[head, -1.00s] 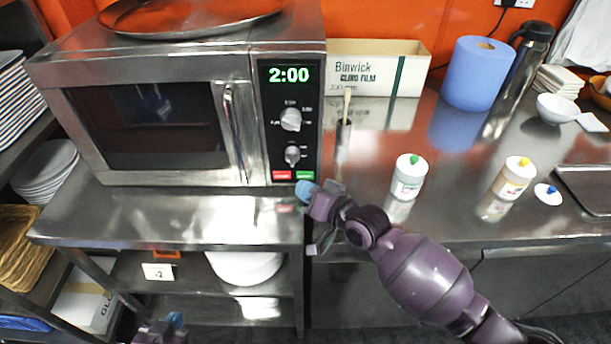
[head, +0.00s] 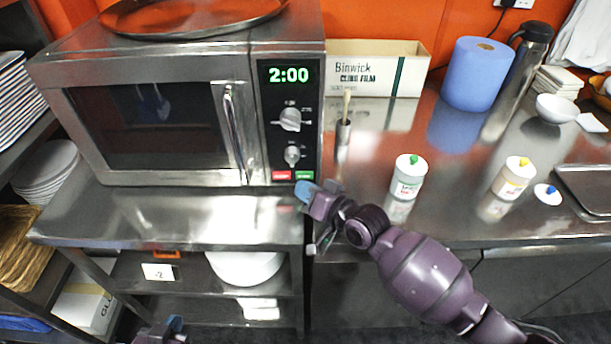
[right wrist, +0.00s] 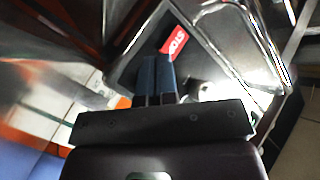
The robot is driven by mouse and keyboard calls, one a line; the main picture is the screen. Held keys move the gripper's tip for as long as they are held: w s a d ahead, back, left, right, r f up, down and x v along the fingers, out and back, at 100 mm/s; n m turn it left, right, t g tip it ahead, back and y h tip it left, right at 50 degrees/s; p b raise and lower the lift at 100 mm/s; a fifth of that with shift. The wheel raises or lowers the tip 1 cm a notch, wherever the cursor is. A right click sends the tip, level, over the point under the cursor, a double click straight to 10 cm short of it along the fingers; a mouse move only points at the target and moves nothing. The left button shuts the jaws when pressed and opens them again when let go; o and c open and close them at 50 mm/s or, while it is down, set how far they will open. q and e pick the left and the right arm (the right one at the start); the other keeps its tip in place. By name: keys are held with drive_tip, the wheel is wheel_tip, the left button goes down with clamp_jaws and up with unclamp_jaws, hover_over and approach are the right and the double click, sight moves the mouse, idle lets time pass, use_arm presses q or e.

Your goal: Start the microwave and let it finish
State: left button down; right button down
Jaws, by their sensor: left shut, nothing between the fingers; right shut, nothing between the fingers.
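The steel microwave (head: 240,68) stands on the shelf unit at left, door closed. Its green display (head: 289,75) reads 2:00. Two knobs sit below it, then a red button (head: 281,175) and a green button (head: 304,175) at the panel's foot. My right gripper (head: 303,191) is shut and empty, with its blue tips just below the green button; I cannot tell if they touch it. In the right wrist view the red button (right wrist: 173,43) reads STOP beyond the shut fingers (right wrist: 156,72); the green button cannot be made out there. My left gripper (head: 174,323) is shut, low at the bottom edge.
A round metal tray (head: 190,14) lies on the microwave. On the counter to the right are a cling film box (head: 378,68), a blue paper roll (head: 476,75), a green-capped bottle (head: 409,178) and a yellow-capped bottle (head: 513,179). The shelf before the microwave is clear.

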use_arm(q)
drive_tip(key=shift+w, duration=0.1)
use_arm(e)
drive_tip(key=shift+w+d+r+t, duration=0.3)
drive_tip(key=shift+w+r, duration=0.15)
drive_tip(key=shift+w, duration=0.15)
use_arm(q)
drive_tip(key=shift+w+a+r+p, duration=0.1)
drive_tip(key=shift+w+r+p, duration=0.2)
drive_tip(key=shift+r, duration=0.15)
use_arm(e)
drive_tip(key=shift+s, duration=0.15)
drive_tip(key=shift+s+p, duration=0.6)
drive_tip(key=shift+p, duration=0.1)
use_arm(q)
drive_tip(key=r, duration=0.1)
drive_tip(key=r+p, duration=0.1)
drive_tip(key=r, duration=0.1)
drive_tip(key=shift+w+r, duration=0.1)
drive_tip(key=shift+w, duration=0.2)
use_arm(e)
drive_tip(key=s, duration=0.3)
drive_tip(key=shift+s+a+f, duration=0.1)
drive_tip(key=shift+s+f, duration=0.15)
drive_tip(key=shift+s, duration=0.05)
use_arm(q)
drive_tip(key=shift+w, duration=0.15)
